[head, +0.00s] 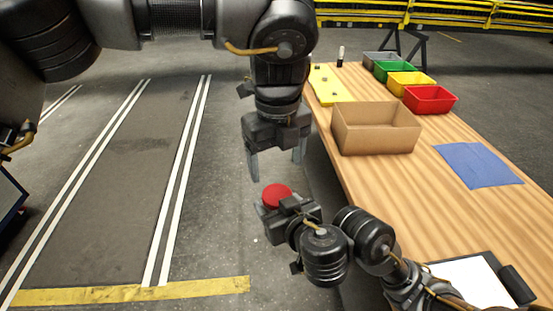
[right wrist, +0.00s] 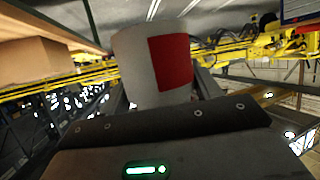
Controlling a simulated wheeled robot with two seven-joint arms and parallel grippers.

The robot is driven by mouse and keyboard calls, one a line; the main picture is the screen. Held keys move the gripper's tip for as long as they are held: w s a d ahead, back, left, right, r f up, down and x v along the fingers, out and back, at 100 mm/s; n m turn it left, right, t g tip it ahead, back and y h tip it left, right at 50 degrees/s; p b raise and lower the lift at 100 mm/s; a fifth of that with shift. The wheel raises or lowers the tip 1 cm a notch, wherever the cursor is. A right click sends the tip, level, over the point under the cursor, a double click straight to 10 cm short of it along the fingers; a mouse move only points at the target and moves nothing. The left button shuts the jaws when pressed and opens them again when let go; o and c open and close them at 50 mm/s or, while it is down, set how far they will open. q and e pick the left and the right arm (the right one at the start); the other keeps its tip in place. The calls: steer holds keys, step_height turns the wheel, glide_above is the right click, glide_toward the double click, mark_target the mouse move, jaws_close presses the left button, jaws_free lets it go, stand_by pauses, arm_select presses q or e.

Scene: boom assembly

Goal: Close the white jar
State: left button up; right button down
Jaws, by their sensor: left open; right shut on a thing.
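My right gripper (head: 284,205) is shut on the white jar (right wrist: 138,65) and holds it above the floor, left of the table. In the right wrist view the jar is a white cylinder with a red patch on its side, between the fingers. From the head, a round red top (head: 277,192) shows at the right gripper; I cannot tell whether it is a lid or the jar's inside. The jar's white side is mostly hidden there. My left gripper (head: 277,168) is open, pointing down just above the red top, with nothing visible between its fingers.
The wooden table (head: 375,183) on the right holds a cardboard box (head: 375,137), a blue cloth (head: 478,165), a yellow mat (head: 327,86) and several coloured bins, with a red bin (head: 430,103) nearest. A clipboard (head: 470,280) lies at the near end. The floor at left is clear.

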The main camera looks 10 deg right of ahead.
mark_target(277, 194)
arm_select(q)
steer(key=shift+f, duration=4)
steer(key=shift+c, duration=0.5)
steer(key=c, duration=0.9)
steer(key=o, duration=1.1)
steer(key=shift+c, duration=0.2)
steer(key=shift+r, duration=0.1)
steer(key=shift+r, duration=2.2)
steer(key=shift+r, duration=0.1)
steer(key=shift+c, duration=0.3)
